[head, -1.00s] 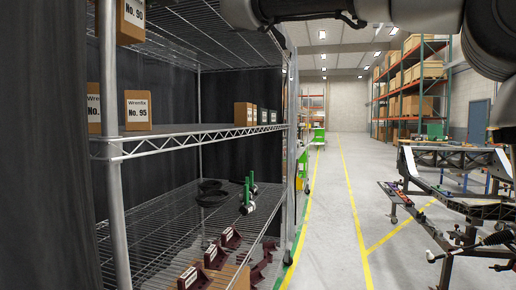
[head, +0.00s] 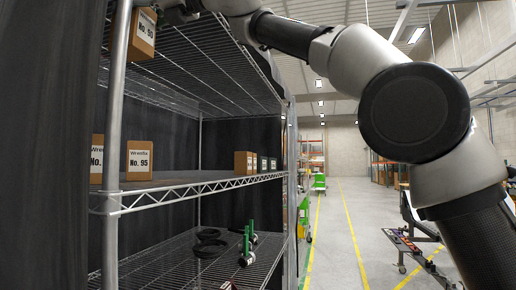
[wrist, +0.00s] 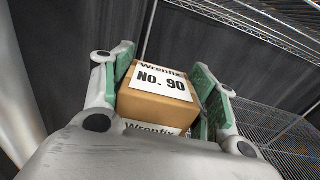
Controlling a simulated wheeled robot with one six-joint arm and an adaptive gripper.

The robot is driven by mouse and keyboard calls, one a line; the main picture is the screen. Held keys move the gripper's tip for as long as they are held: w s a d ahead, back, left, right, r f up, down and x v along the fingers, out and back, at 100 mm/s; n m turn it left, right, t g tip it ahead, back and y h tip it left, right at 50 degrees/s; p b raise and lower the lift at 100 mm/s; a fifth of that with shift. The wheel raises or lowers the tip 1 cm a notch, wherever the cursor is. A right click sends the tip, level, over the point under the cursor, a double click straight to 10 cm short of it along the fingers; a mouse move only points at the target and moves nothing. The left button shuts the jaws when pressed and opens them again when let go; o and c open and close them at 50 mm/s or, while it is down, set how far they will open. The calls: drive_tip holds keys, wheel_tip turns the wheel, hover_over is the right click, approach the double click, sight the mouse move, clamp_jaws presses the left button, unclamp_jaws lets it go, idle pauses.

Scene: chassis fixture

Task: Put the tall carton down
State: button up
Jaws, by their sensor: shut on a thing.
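The tall carton (wrist: 155,103) is brown with a white label reading Wrenfix No. 90. In the wrist view it sits between the green pads of my gripper (wrist: 165,68), which is shut on it. In the head view the carton (head: 143,34) is at the top left, beside the front post and near the upper wire shelf (head: 205,75). The part of my gripper behind it is at the picture's top edge. Whether the carton's base touches the shelf cannot be told.
The middle shelf (head: 190,190) bears a No. 95 carton (head: 139,160), another Wrenfix carton (head: 97,158) at its left, and several small boxes (head: 256,163) farther back. A clear aisle is at right.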

wheel_tip(320, 180, down, 27)
drive_tip(key=v, duration=0.7)
drive_tip(key=shift+d, duration=0.35)
drive_tip(key=w+d+f+m+t+h, duration=0.35)
drive_tip(key=w+d+m, duration=0.25)
drive_tip(key=d+m, duration=0.25)
drive_tip(key=w+d+f+m+t+h, duration=0.35)
drive_tip(key=w+d+m, duration=0.3)
drive_tip(key=d, duration=0.35)
drive_tip(key=shift+w+d+f+m+t+h, duration=0.15)
drive_tip(key=shift+d+f+m+h, duration=0.95)
drive_tip(key=shift+d+m, duration=1.4)
drive_tip(key=shift+w+d+f+m+t+h, duration=0.15)
drive_tip(key=shift+d+f+m+h, duration=1.05)
drive_tip(key=shift+d, duration=2.05)
drive_tip(key=shift+w+d+f+m+h, duration=0.15)
drive_tip(key=shift+d+f+m+h, duration=0.45)
drive_tip(key=shift+d+f+m, duration=1.5)
drive_tip(key=shift+d+r+m, duration=0.5)
drive_tip(key=shift+d+r, duration=0.15)
drive_tip(key=shift+d, duration=0.2)
